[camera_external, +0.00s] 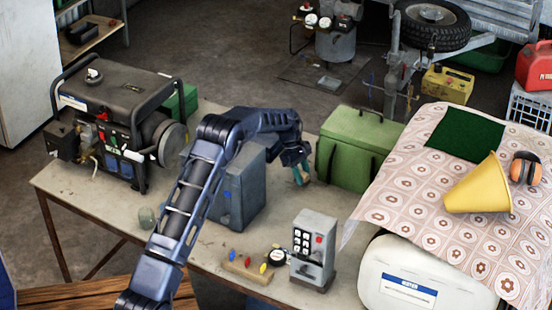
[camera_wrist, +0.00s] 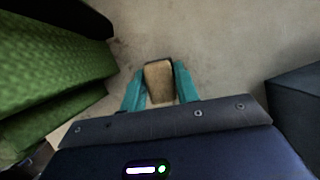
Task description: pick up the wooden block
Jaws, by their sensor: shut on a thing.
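The wooden block (camera_wrist: 159,82) shows in the wrist view as a light brown piece between the two teal fingers. My gripper (camera_wrist: 160,84) is shut on it, one finger on each side. In the external view my gripper (camera_external: 302,174) points down between the grey-blue box and the green case. The block is too small or hidden there to make out. I cannot tell whether the block touches the table top.
A green case (camera_external: 350,160) stands close to the right of my gripper, and a grey-blue box (camera_external: 240,190) to the left. A grey keypad device (camera_external: 313,250) stands nearer the front. A generator (camera_external: 120,120) sits at the table's left. Bare table (camera_external: 285,215) lies in front.

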